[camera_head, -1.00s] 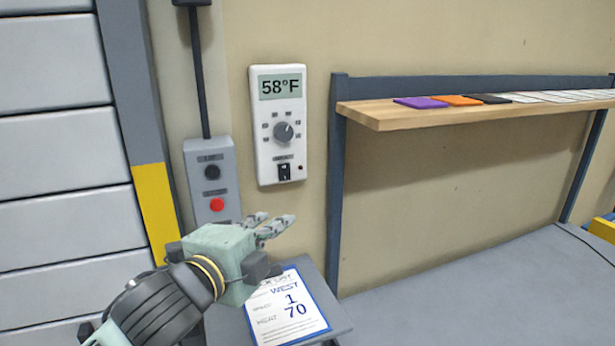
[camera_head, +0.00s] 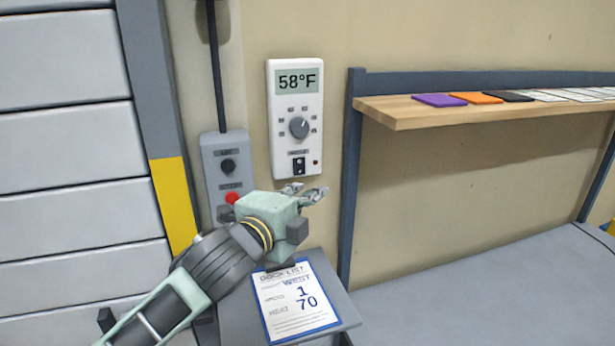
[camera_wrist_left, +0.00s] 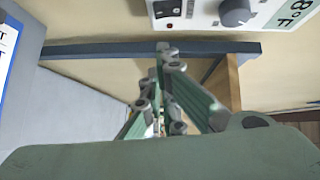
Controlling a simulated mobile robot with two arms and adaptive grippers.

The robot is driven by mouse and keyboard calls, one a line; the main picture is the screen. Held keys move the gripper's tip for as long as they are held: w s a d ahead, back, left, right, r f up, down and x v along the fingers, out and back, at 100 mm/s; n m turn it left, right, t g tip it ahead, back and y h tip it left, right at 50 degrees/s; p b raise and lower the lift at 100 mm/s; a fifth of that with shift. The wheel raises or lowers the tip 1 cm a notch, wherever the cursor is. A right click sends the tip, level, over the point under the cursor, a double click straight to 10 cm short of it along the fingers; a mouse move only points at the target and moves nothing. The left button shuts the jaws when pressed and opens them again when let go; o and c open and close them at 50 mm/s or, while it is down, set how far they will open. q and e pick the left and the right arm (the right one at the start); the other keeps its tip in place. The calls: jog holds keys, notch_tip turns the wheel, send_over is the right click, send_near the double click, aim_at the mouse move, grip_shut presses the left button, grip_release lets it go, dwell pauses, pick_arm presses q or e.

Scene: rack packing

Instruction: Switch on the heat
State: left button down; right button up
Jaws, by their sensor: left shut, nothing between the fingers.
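The white thermostat (camera_head: 280,150) hangs on the wall and its display (camera_head: 297,82) reads 58°F. Its round grey knob (camera_head: 299,128) has marks around it. A small black rocker switch (camera_head: 299,165) sits below the knob, with a small dark red lamp (camera_head: 316,162) at its right. My left gripper (camera_head: 304,190) is shut and empty just below the thermostat's lower edge in the picture. In the left wrist view its fingertips (camera_wrist_left: 168,52) show below the switch (camera_wrist_left: 166,9) and apart from it. My right gripper is not in view.
A grey button box (camera_head: 212,175) with a black and a red button (camera_head: 232,197) is left of the thermostat. A clipboard sheet (camera_head: 297,300) reading WEST, 1 and 70 lies below my gripper. A wooden shelf (camera_head: 400,115) on a blue frame stands at right.

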aim_at(299, 166)
pick_arm(q)
jog(key=w+p, duration=0.2)
jog(key=w, duration=0.4)
jog(key=shift+w+d+f+p, duration=0.2)
jog(key=shift+w+f+p, duration=0.1)
jog(key=shift+w+f, duration=0.1)
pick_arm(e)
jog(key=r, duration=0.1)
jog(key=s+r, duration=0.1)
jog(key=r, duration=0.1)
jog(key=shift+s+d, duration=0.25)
